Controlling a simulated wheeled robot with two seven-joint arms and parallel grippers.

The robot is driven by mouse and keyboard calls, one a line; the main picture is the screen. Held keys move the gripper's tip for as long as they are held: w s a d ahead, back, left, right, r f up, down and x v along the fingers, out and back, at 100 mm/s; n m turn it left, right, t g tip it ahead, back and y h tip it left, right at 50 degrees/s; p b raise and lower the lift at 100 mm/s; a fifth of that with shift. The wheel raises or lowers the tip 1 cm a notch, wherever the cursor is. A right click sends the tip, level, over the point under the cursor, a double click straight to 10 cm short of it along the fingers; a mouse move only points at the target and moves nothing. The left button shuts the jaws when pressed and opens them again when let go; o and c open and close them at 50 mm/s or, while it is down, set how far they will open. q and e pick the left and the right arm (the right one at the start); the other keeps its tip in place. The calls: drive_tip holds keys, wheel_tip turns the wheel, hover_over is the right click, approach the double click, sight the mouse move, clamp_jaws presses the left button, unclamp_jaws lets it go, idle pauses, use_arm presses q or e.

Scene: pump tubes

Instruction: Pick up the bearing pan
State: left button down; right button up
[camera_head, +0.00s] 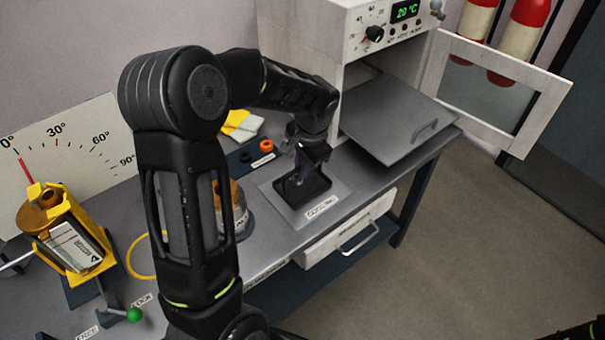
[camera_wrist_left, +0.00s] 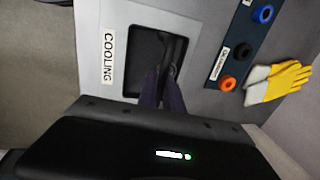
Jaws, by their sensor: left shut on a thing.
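The bearing pan, a dark square shallow pan (camera_head: 319,187), is at the pale plate labelled COOLING (camera_head: 338,200) on the bench. It also shows in the left wrist view (camera_wrist_left: 140,58) beside the COOLING label. My left gripper (camera_head: 301,174) reaches down over the pan. Its fingers (camera_wrist_left: 163,92) are shut on a part of the pan, which they largely cover. A small pale shape shows inside the pan at the fingertips in the head view. I cannot tell whether the pan is touching the plate.
An oven (camera_head: 368,42) with its glazed door (camera_head: 485,87) open stands behind, with a grey handled tray (camera_head: 395,120) sticking out. A strip with coloured rings (camera_head: 266,146) and yellow gloves (camera_head: 243,123) lie behind the plate. A yellow fixture (camera_head: 80,240) stands at left. A drawer (camera_head: 345,237) is below.

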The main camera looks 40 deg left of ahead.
use_arm(q)
wheel_tip(320, 180, up, 10)
idle(0.5)
idle(0.5)
